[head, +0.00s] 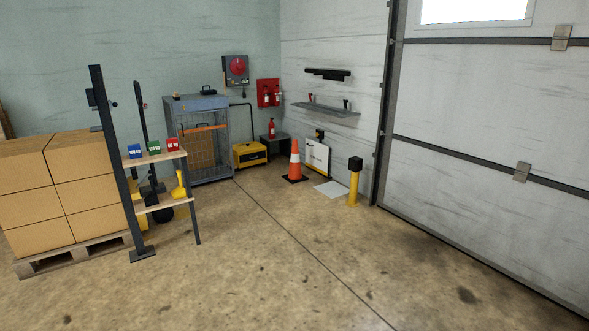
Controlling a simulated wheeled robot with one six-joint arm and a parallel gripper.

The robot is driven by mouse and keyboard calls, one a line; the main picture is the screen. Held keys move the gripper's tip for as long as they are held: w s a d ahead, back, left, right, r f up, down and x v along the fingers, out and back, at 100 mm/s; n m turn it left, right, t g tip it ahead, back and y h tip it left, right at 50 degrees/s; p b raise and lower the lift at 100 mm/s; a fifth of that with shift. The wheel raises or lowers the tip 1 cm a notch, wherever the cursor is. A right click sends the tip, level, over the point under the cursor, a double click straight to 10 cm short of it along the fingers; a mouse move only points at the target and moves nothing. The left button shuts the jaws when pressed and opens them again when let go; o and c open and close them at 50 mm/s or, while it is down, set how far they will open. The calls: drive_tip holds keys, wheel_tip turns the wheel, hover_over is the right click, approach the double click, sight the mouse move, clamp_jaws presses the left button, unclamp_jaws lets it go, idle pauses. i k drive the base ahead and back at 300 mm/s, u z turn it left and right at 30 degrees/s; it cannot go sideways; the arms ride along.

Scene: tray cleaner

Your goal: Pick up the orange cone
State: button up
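The orange cone (295,161) stands upright on the floor near the back corner. It has a white band and a dark square base. A white panel leaning on the right wall is just to its right. My gripper does not show in the head view, so its state cannot be seen.
A yellow bollard (354,184) with a black top and a white floor plate (332,189) are right of the cone. A yellow toolbox (250,154) and a cage cabinet (198,138) stand behind left. A shelf stand (155,158) and stacked boxes (60,190) are left. The middle floor is clear.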

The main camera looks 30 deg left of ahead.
sight(296, 175)
drive_tip(key=u, duration=0.4)
drive_tip(key=i, duration=1.8)
drive_tip(key=u, duration=0.9)
drive_tip(key=i, duration=4.3)
drive_tip(key=z, duration=0.55)
drive_tip(key=i, duration=2.2)
drive_tip(key=z, duration=0.5)
